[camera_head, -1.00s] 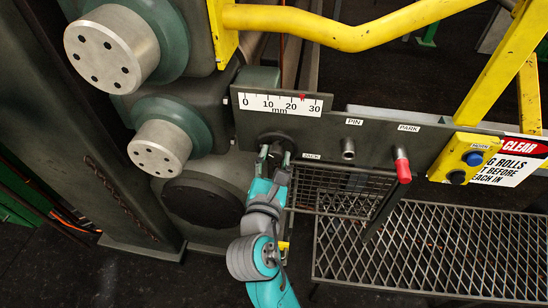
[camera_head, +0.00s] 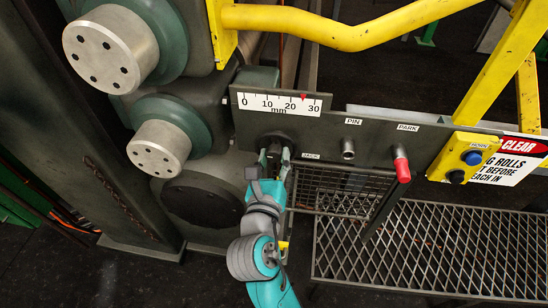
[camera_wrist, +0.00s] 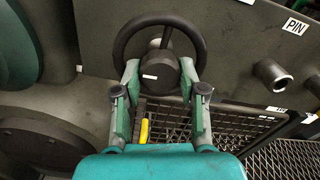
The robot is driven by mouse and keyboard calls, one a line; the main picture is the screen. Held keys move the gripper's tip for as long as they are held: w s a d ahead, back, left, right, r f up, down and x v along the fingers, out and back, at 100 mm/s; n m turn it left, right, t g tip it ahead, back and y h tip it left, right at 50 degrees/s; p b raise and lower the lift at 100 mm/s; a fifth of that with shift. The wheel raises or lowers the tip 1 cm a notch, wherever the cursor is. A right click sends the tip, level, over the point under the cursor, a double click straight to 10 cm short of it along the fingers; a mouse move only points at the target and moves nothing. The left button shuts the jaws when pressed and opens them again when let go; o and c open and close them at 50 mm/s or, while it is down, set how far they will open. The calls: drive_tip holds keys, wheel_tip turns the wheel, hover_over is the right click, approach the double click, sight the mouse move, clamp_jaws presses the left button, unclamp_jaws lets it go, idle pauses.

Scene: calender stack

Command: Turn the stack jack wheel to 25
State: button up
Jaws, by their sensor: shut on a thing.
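The stack jack wheel (camera_wrist: 119,37) is a dark round handwheel with a spoke and a thick dark hub (camera_wrist: 160,75). It shows in the wrist view, above the JACK label (camera_head: 311,156) and largely hidden in the head view. My gripper (camera_wrist: 159,70) has one finger on each side of the hub, at the lower part of the rim, and is shut on the wheel. The exact contact is hard to see. The white mm scale (camera_head: 279,105) above the wheel runs from 0 to 30. Its red pointer (camera_head: 304,97) stands about midway between 20 and 30, near 25.
To the right on the panel are the PIN knob (camera_head: 348,149), the red PARK handle (camera_head: 402,165) and a yellow HORN box (camera_head: 468,158). A mesh basket (camera_head: 340,190) hangs below. Metal rolls (camera_head: 159,148) stand left. A yellow rail (camera_head: 350,38) crosses above.

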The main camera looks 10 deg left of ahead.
drive_tip(key=shift+f, duration=0.15)
drive_tip(key=o, duration=1.1)
drive_tip(key=shift+o, duration=0.2)
drive_tip(key=s, duration=1.2)
drive_tip(key=shift+a, duration=0.2)
